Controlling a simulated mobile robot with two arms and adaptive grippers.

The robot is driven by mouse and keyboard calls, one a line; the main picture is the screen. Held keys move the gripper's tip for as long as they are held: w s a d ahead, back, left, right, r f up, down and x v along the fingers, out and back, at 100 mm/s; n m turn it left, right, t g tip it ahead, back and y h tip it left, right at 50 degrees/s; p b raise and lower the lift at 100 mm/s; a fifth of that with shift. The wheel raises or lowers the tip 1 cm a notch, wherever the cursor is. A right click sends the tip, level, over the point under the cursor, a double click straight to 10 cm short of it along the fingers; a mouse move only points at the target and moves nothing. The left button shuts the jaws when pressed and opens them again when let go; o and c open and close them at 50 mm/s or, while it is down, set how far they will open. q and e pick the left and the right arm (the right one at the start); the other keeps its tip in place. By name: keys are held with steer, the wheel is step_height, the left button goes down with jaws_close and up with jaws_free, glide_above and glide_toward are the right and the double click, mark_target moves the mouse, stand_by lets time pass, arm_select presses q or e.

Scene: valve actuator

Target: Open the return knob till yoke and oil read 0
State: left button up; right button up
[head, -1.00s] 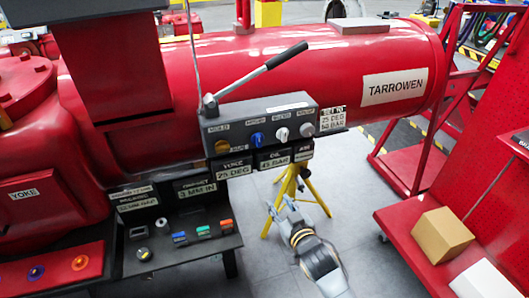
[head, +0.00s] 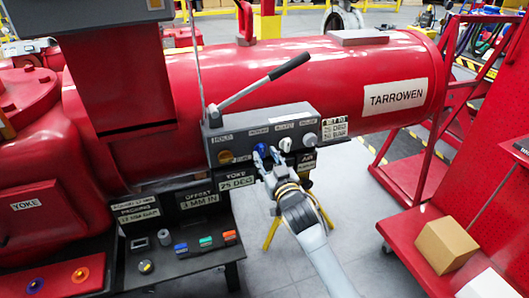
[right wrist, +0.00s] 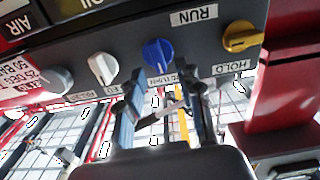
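A grey control box (head: 225,140) on the red actuator carries a row of knobs: yellow (head: 225,157), blue (head: 262,148), white (head: 285,144) and grey (head: 310,139). The blue knob also shows in the right wrist view (right wrist: 158,54); the label beside it is too blurred to read surely. My right gripper (head: 267,157) is at the blue knob. In the right wrist view its open fingers (right wrist: 163,76) point at the knob from either side, with gaps visible. The oil display is mostly hidden behind my gripper. My left gripper is not in view.
A long lever (head: 262,82) rises above the box. Below left, a dark shelf (head: 185,262) holds coloured buttons and an offset display (head: 198,198). A red cart (head: 405,225) with a cardboard box (head: 445,246) stands at right.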

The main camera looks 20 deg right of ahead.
mark_target(261, 149)
steer(key=shift+w+a, duration=0.1)
steer(key=shift+w, duration=1)
jaws_close()
